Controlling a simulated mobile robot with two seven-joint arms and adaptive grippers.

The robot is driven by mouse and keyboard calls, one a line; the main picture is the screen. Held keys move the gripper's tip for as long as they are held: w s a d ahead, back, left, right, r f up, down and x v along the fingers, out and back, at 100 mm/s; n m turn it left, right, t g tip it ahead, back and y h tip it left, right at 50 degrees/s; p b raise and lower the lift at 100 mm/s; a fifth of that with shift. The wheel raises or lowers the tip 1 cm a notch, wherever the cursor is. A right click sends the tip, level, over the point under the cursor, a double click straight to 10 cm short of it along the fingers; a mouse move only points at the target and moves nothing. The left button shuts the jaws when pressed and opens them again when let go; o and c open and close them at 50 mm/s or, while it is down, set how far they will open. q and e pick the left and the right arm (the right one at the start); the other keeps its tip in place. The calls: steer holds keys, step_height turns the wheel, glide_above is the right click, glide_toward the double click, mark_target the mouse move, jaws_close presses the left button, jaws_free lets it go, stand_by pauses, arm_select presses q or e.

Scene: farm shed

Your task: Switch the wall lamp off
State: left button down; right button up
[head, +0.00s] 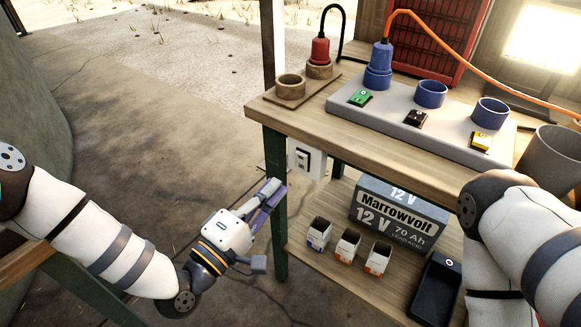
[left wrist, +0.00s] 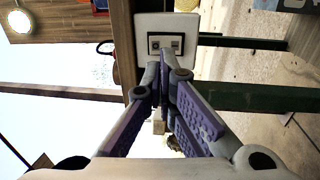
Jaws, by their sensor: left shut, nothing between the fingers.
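A white wall switch (head: 301,157) with a dark-framed rocker sits below the bench top, behind the front leg. In the left wrist view the switch plate (left wrist: 150,24) shows sideways, just beyond my fingertips. My left gripper (head: 276,187), purple-fingered, is shut and empty, left of and below the switch in the head view. In the left wrist view its fingertips (left wrist: 165,78) come close to the dark frame; I cannot tell whether they touch. A bright lamp panel (head: 543,42) glows at the upper right. A round lit lamp (left wrist: 20,20) shows in the left wrist view. My right gripper is out of view.
The wooden bench (head: 375,145) holds a grey panel (head: 400,116) with blue sockets and coloured switches. Its green front leg (head: 274,225) stands beside my left gripper. A battery (head: 398,215) and small boxes (head: 347,243) sit on the lower shelf. Floor to the left is clear.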

mark_target(300, 158)
arm_select(q)
steer(key=x, duration=0.6)
steer(key=shift+w+d, duration=0.1)
steer(key=shift+w, duration=0.1)
steer(key=shift+w+d+r, duration=0.1)
steer(key=shift+w+d, duration=0.15)
steer(key=shift+a+r, duration=0.1)
steer(key=shift+r, duration=0.05)
steer(key=shift+s, duration=0.15)
